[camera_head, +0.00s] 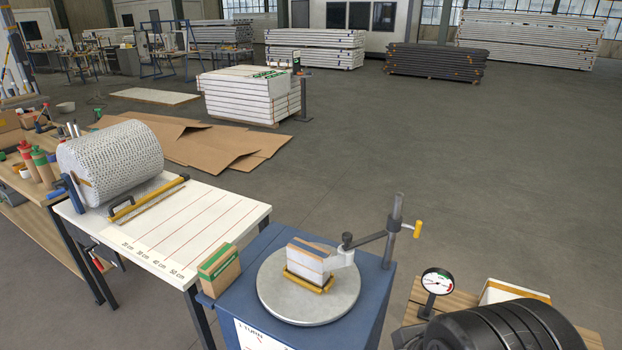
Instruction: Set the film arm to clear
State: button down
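The film arm (368,239) is a dark grey bar on an upright grey post (393,225) at the back right corner of a blue stand. A yellow handle (418,229) sticks out to the right of the post. The bar reaches left over the round grey turntable (335,300). Its inner end, with a dark knob and a pale fitting (342,257), is close beside a white block (305,262) in a yellow holder on the turntable; I cannot tell if they touch. My gripper is not in view.
The blue stand (371,300) carries a green-banded cardboard box (219,270) at left. A dial gauge (437,281) stands on a wooden surface at right. A black ribbed shape, probably my arm, fills the bottom right.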

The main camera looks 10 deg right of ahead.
aim_at(347, 250)
jog(key=i+j, duration=0.1)
jog(key=i, duration=0.35)
jog(key=i+j, duration=0.15)
jog(key=i, duration=0.25)
jog(key=l+z, duration=0.05)
